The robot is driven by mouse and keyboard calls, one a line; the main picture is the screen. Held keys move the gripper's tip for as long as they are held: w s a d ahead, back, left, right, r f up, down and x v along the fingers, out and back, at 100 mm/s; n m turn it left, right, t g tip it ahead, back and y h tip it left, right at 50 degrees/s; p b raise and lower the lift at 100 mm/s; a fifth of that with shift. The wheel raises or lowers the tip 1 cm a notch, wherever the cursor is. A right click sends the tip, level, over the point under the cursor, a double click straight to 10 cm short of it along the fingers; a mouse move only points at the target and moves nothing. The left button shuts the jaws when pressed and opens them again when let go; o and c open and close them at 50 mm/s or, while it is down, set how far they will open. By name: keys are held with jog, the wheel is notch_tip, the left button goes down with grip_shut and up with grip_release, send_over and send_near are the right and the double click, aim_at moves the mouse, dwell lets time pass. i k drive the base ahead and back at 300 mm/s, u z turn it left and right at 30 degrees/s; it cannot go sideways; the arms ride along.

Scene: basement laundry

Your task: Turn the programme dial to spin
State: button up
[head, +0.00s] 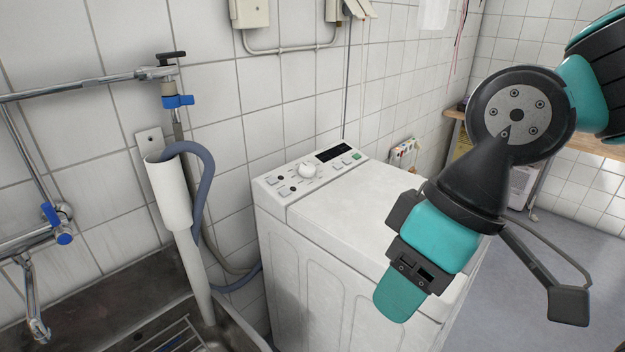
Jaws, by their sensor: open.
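The programme dial (308,171) is a round white knob on the control panel (283,184) at the back of the white washing machine (345,215). Its pointer and the programme markings are too small to read, so I cannot tell its setting. My gripper (405,285) is open, to the right of the dial and nearer to me, in front of the machine's right part. It is apart from the dial, and nothing shows held in it. It hides part of the machine's lid and front right side.
A dark display (335,152) and small buttons flank the dial. A sink (150,334) with a white standpipe (170,190) and grey hose stands at left. Tiled wall rises behind. The machine's top is clear; a wooden bench (590,147) is at far right.

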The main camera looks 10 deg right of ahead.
aim_at(306, 169)
jog(key=u, duration=0.05)
jog(key=k, duration=1.05)
jog(key=z, duration=0.85)
jog(key=i, duration=0.7)
jog(key=u, duration=0.45)
jog(key=i, duration=0.85)
jog(key=u, duration=0.75)
